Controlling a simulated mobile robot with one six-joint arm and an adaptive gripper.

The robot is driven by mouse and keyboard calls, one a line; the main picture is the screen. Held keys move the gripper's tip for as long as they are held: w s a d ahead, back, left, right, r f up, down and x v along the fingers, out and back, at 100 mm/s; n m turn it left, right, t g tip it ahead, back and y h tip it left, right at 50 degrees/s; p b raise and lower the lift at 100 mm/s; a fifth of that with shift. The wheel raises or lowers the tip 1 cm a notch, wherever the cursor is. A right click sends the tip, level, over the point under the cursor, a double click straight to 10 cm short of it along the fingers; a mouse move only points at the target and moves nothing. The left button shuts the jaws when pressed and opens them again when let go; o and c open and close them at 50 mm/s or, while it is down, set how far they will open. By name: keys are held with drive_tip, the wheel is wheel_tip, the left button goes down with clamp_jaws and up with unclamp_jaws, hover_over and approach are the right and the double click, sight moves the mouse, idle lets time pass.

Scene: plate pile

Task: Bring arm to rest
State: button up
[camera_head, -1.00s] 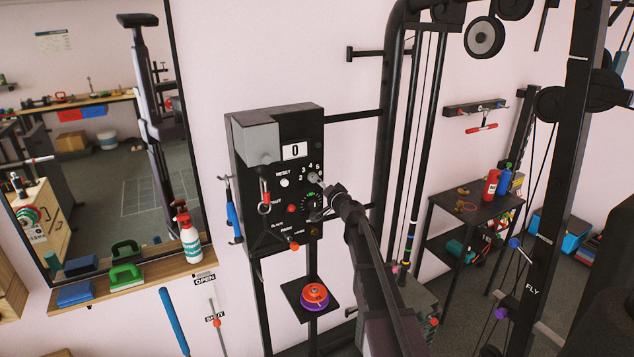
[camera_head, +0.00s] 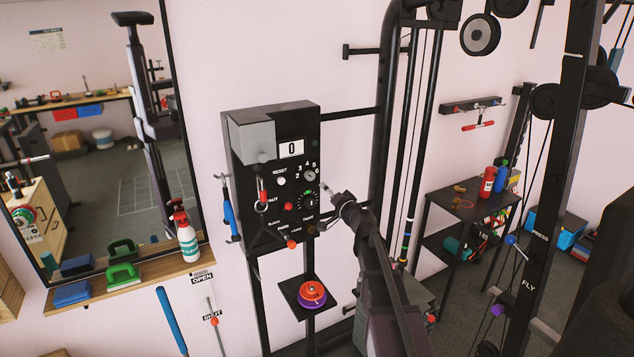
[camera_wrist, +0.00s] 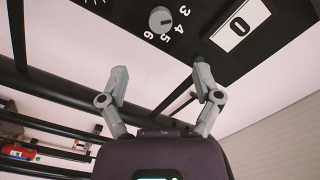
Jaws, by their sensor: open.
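My gripper (camera_head: 327,189) is at the right edge of a black control box, in front of its face in the head view. In the wrist view my gripper (camera_wrist: 160,68) has its two fingers spread apart with nothing between them. My arm reaches up from the lower right.
A small black shelf (camera_head: 291,288) under the box bears an orange and purple plate pile (camera_head: 312,294). Black frame uprights (camera_head: 376,130) stand close behind my arm. A side table (camera_head: 455,192) with bottles is at right; a wall ledge (camera_head: 145,282) is at left.

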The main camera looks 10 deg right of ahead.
drive_tip(key=s+a+f+n+g+y+b, duration=0.2)
drive_tip(key=s+a+f+n+g, duration=0.65)
drive_tip(key=s+f, duration=0.6)
drive_tip(key=s+d+f+g+h+b, duration=0.1)
drive_tip(key=s+d+f+g+h, duration=0.1)
drive_tip(key=s, duration=0.7)
drive_tip(key=s+d+f+m+g+h+b, duration=0.1)
drive_tip(key=s+d+f+g+h, duration=0.2)
drive_tip(key=s, duration=0.7)
wheel_tip(320, 180, down, 4)
drive_tip(key=g+h, duration=0.2)
drive_tip(key=g, duration=0.1)
drive_tip(key=shift+r+g+h, duration=0.2)
drive_tip(key=shift+g+h, duration=0.1)
drive_tip(key=shift+g, duration=0.05)
